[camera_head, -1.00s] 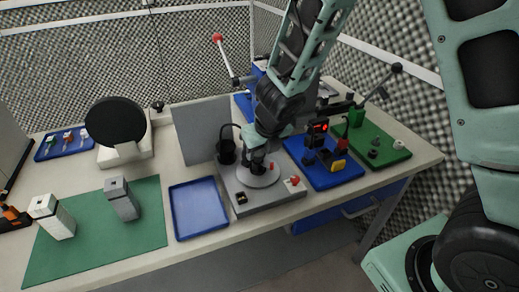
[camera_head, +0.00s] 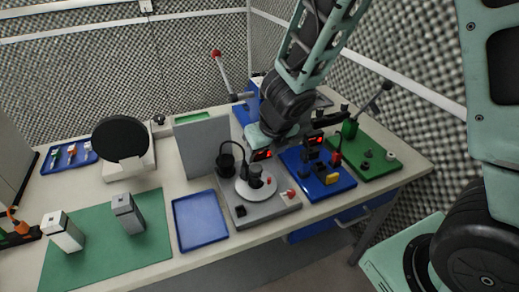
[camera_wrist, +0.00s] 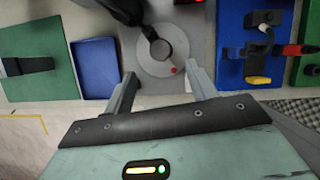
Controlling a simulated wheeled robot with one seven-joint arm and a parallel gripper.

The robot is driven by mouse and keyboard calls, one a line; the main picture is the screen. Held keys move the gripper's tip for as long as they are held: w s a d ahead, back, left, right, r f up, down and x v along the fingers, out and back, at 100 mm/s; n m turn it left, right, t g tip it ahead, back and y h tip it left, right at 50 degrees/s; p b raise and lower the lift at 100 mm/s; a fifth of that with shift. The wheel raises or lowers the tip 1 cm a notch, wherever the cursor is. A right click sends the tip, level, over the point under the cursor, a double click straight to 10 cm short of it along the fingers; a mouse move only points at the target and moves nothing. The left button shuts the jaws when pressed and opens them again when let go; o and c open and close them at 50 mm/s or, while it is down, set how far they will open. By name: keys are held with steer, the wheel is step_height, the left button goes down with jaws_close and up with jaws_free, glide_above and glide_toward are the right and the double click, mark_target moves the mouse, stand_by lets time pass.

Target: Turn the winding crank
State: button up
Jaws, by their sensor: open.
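A pale round disc (camera_head: 270,187) with a black hub and a small red knob sits on a grey base plate (camera_head: 241,216) near the bench's front edge. I cannot tell whether anything touches the disc.
A grey upright panel (camera_head: 200,148) and a black cup (camera_head: 226,163) stand left of the disc. A blue fixture board (camera_head: 335,187) and green board (camera_head: 381,170) are to the right. A blue tray (camera_head: 199,222) and green mat (camera_head: 90,250) lie left.

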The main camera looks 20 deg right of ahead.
steer(key=p+v, duration=0.5)
steer(key=v, duration=0.4)
steer(key=s+a+m+g+b, duration=0.2)
steer(key=s+m, duration=0.7)
steer(key=m, duration=0.5)
steer(key=s+a+m+g+b, duration=0.2)
steer(key=s+a+m+b, duration=0.2)
steer(key=s+m, duration=0.6)
steer(key=a+m, duration=0.1)
steer(key=m, duration=0.4)
steer(key=shift+s+r+m+g, duration=0.15)
steer(key=shift+s+m+g, duration=0.15)
steer(key=shift+s, duration=0.05)
